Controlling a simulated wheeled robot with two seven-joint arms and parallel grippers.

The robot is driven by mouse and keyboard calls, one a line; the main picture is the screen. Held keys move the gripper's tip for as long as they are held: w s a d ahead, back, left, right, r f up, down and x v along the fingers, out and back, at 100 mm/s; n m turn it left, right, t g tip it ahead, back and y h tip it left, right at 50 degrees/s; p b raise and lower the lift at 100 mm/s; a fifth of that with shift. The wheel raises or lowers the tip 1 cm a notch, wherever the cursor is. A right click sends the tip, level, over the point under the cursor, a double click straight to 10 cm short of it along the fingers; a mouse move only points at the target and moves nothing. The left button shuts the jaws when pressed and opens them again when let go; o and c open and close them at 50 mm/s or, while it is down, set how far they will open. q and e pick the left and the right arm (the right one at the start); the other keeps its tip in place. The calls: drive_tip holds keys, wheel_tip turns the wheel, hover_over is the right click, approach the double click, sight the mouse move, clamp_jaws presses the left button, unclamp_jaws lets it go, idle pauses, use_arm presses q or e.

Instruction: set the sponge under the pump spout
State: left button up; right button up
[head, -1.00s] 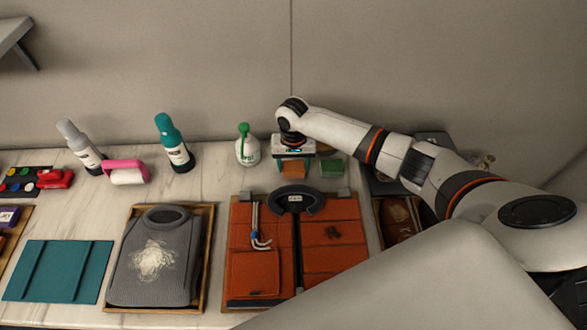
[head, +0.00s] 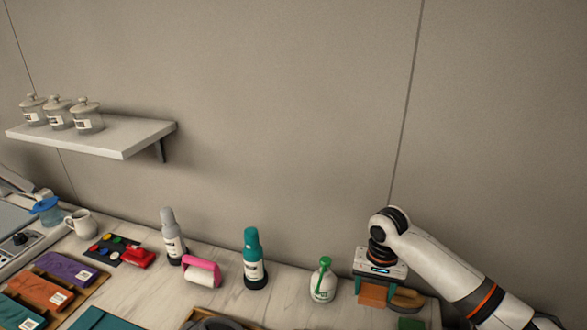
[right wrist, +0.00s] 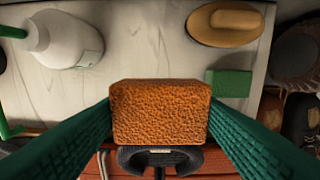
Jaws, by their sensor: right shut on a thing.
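The orange sponge (head: 372,295) is between the fingers of my right gripper (head: 376,291), to the right of the pump bottle. In the right wrist view the sponge (right wrist: 160,112) fills the space between both green fingers, and the gripper is shut on it. I cannot tell whether it touches the counter. The white pump bottle (head: 322,286) with a green pump top stands upright near the wall. The bottle (right wrist: 68,38) also shows at the upper left of the right wrist view, apart from the sponge. My left gripper is not in view.
A wooden-backed brush (head: 407,299) and a green block (head: 410,324) lie right of the sponge. A teal bottle (head: 252,262), a pink roller (head: 203,271) and a grey bottle (head: 172,240) stand to the left. A shelf (head: 125,138) holds jars.

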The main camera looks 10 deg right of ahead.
drive_tip(key=s+a+r+n+b, duration=0.1)
drive_tip(key=s+a+r+n, duration=0.1)
drive_tip(key=s, duration=0.6)
drive_tip(key=s+a+r+n+b, duration=0.2)
drive_tip(key=s+a, duration=0.3)
drive_tip(key=s, duration=0.3)
drive_tip(key=shift+n, duration=0.5)
drive_tip(key=shift+d+r, duration=0.1)
